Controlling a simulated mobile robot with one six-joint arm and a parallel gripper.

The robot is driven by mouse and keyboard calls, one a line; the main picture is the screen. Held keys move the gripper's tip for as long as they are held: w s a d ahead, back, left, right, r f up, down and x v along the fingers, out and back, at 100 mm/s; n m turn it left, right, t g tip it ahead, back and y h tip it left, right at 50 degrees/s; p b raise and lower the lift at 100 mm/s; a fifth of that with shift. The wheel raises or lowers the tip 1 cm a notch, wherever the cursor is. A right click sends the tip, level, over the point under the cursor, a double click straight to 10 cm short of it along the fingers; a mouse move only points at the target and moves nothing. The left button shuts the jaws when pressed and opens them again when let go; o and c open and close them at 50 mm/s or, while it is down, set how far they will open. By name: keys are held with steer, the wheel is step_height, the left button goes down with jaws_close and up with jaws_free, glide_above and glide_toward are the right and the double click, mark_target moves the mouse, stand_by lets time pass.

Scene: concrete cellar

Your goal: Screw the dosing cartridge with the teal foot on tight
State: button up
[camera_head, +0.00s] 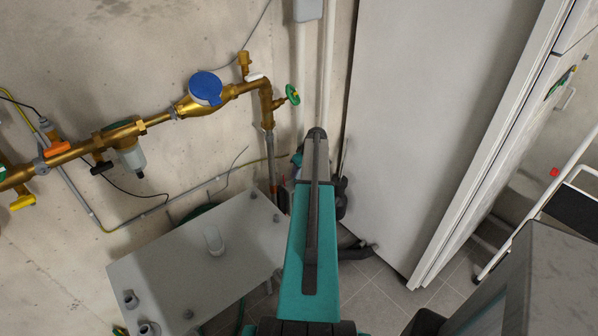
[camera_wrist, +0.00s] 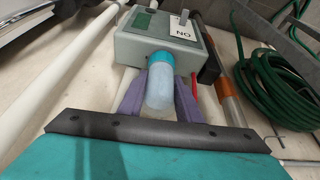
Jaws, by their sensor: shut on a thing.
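The dosing cartridge (camera_wrist: 159,96) has a pale translucent body and a teal foot (camera_wrist: 161,59), seen in the wrist view. The foot end is against the face of a grey-green box (camera_wrist: 140,46) with a small display. I cannot tell how tightly it is seated. My gripper (camera_wrist: 160,84) has purple fingers, one on each side of the cartridge body, and is shut on it.
A white label with black letters (camera_wrist: 183,28) is on the box. A coiled green hose (camera_wrist: 275,90), an orange-grey pipe (camera_wrist: 232,100) and a white pipe (camera_wrist: 75,60) run close by.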

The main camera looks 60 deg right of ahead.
steer(key=shift+w+a+m+h+b, duration=0.1)
steer(key=shift+m+h+b, duration=0.45)
steer(key=shift+m, duration=1.15)
steer(key=shift+m+g+h, duration=0.4)
steer(key=shift+m+h, duration=0.05)
steer(key=shift+m, duration=0.75)
steer(key=shift+r, duration=0.1)
steer(key=shift+m, duration=0.3)
steer(key=shift+w+m+g+h, duration=0.1)
steer(key=shift+m+g+h, duration=0.4)
steer(key=shift+m, duration=0.8)
steer(key=shift+m+g+b, duration=0.5)
steer(key=shift+m, duration=0.7)
steer(key=shift+r, duration=0.1)
